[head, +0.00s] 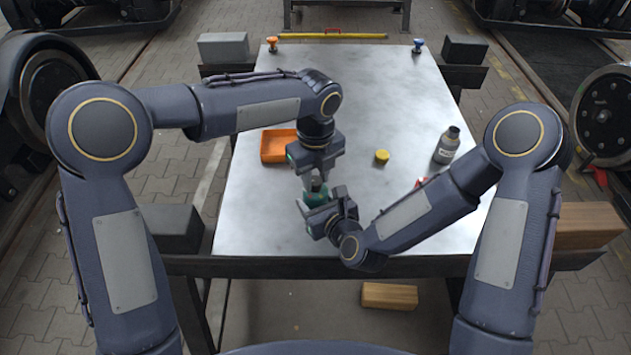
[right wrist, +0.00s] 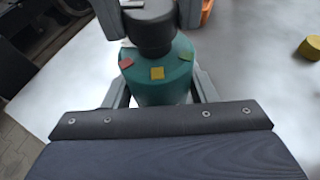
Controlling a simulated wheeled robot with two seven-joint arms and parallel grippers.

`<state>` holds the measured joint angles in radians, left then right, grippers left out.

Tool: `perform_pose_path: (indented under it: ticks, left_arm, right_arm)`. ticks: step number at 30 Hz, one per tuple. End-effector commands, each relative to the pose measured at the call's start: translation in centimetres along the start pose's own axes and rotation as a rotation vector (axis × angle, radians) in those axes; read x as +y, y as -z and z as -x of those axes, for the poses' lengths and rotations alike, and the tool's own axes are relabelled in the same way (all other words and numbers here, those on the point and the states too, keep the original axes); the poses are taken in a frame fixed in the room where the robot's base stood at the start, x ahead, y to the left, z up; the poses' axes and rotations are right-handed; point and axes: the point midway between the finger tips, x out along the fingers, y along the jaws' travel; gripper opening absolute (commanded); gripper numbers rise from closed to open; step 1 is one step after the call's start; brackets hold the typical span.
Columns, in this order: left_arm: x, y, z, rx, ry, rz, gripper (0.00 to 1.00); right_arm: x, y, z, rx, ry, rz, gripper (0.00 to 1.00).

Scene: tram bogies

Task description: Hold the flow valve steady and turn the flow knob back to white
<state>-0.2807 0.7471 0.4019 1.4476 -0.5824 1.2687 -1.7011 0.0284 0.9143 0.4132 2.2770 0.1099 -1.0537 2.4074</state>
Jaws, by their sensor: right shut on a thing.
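The flow valve (right wrist: 158,92) has a teal round body with red, yellow and green marks on its upper rim. It stands upright at the near left of the metal table, mostly hidden by the grippers in the head view. My right gripper (head: 318,212) is shut on the body from the front. The dark flow knob (right wrist: 152,30) sits on top, with a pale patch at its left edge. My left gripper (head: 314,172) points down from above, its fingers on either side of the knob. I cannot tell whether they press on it.
An orange tray (head: 272,149) lies behind the left gripper. A yellow round cap (head: 382,156) and a grey bottle (head: 446,148) stand to the right. A red thing (head: 421,182) is partly hidden by my right arm. The table's middle and back (head: 350,90) are clear.

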Motion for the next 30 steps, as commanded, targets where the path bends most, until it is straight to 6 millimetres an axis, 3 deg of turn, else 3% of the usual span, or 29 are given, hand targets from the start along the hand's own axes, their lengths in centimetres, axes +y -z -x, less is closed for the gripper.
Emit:
perform_pose_path:
  ticks: [1, 5, 16, 20, 30]
  left_arm:
    - [-0.1, 0.0, 0.1, -0.001, 0.002, 0.000, 0.35]
    - [0.0, 0.0, 0.1, -0.001, 0.001, 0.001, 0.52]
    - [-0.1, 0.0, 0.6, -0.001, 0.002, 0.002, 0.53]
    - [-0.1, 0.0, 2.6, -0.003, 0.005, 0.003, 0.53]
    - [-0.1, 0.0, 9.6, -0.002, 0.005, 0.003, 0.53]
  right_arm:
    - [0.0, 0.1, 0.0, 0.002, -0.001, 0.000, 0.26]
    - [0.0, 0.0, 0.0, 0.001, 0.000, 0.000, 0.26]
    - [0.0, 0.0, 0.0, 0.001, 0.000, 0.000, 0.26]
    - [0.0, 0.0, 0.0, 0.000, 0.000, 0.000, 0.26]
    - [0.0, 0.0, 0.0, 0.000, 0.000, 0.000, 0.26]
